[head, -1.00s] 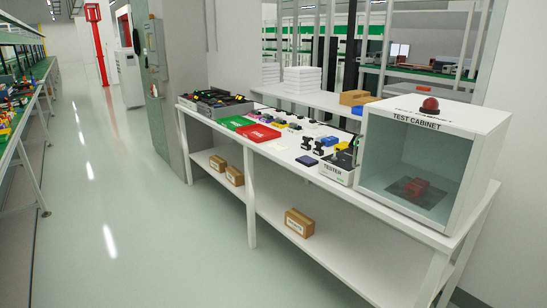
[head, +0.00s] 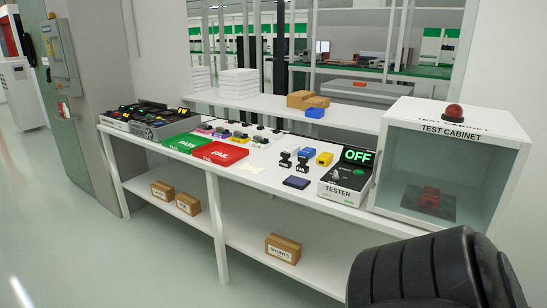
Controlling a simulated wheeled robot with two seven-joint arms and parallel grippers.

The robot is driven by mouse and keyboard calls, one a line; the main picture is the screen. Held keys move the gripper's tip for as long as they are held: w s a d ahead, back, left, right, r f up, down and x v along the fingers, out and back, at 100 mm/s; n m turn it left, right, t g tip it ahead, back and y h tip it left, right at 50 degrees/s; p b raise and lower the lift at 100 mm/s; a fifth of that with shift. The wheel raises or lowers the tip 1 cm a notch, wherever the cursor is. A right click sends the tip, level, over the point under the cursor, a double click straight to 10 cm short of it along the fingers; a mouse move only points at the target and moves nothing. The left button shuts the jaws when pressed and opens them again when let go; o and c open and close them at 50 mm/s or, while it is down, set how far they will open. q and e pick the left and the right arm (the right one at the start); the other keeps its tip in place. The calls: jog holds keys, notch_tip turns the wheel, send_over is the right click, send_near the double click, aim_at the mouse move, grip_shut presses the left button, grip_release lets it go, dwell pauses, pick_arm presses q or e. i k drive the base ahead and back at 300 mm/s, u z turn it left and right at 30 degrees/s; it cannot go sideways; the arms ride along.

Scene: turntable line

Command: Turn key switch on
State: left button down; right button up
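A tester box (head: 335,193) stands on the white workbench, just left of the test cabinet. Its sloped black panel carries a display (head: 357,155) reading "OFF" in green. Small controls show on the panel below the display, and a small light-coloured one (head: 336,172) may be the key switch. It is too small to make out its position. Neither of my grippers is in view. A black ribbed part, seemingly of my own arm, fills the bottom right in front of the bench.
The test cabinet (head: 513,170) has a red dome lamp (head: 452,112) on top and a red object (head: 430,197) inside. Left of the tester are stamps, a dark pad (head: 296,182), a red FAIL tray (head: 220,153) and a green PASS tray (head: 186,144). The floor in front is clear.

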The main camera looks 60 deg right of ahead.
aim_at(335, 177)
jog(key=z, duration=0.45)
jog(key=i, duration=1.65)
jog(key=z, duration=1.15)
